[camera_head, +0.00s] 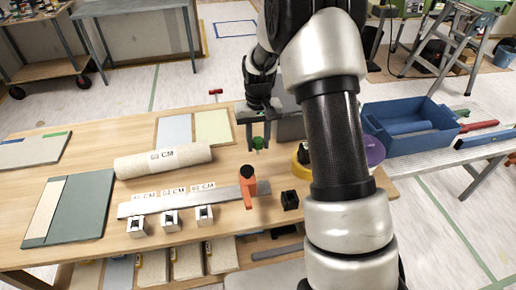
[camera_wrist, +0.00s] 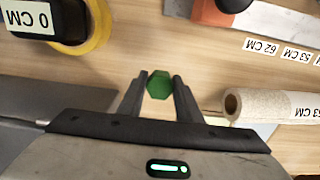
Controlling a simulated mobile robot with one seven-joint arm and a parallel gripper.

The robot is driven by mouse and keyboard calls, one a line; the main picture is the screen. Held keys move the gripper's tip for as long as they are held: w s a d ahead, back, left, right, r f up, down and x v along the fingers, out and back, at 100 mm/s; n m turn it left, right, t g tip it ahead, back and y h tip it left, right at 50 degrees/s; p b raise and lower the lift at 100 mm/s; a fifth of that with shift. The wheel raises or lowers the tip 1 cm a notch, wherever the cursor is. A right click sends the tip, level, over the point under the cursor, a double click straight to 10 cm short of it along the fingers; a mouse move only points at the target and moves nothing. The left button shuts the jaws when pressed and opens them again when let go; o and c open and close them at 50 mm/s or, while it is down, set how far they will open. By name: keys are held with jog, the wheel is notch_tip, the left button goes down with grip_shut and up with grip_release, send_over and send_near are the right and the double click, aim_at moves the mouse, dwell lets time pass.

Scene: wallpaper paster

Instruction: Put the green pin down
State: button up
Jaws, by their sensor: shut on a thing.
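The green pin (camera_wrist: 159,85) shows as a small green hexagonal piece between my gripper's fingertips in the wrist view. It also shows in the head view (camera_head: 258,143), above or on the wooden table (camera_head: 100,147). My gripper (camera_wrist: 159,88) is shut on the pin. In the head view my gripper (camera_head: 258,140) points down over the table, just right of the wallpaper roll (camera_head: 165,160). I cannot tell whether the pin touches the tabletop.
An orange-handled tool (camera_head: 248,188) lies by a metal straightedge (camera_head: 160,202) with several metal blocks. A yellow tape roll (camera_head: 299,160) and a black block (camera_head: 290,200) are to the right. A blue tray (camera_head: 385,128) stands further right. Bare wood lies around the gripper.

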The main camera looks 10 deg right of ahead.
jog(key=shift+f, duration=1.2)
jog(key=shift+f, duration=0.2)
jog(key=o, duration=1.2)
jog(key=shift+c, duration=0.2)
jog(key=shift+r, duration=0.1)
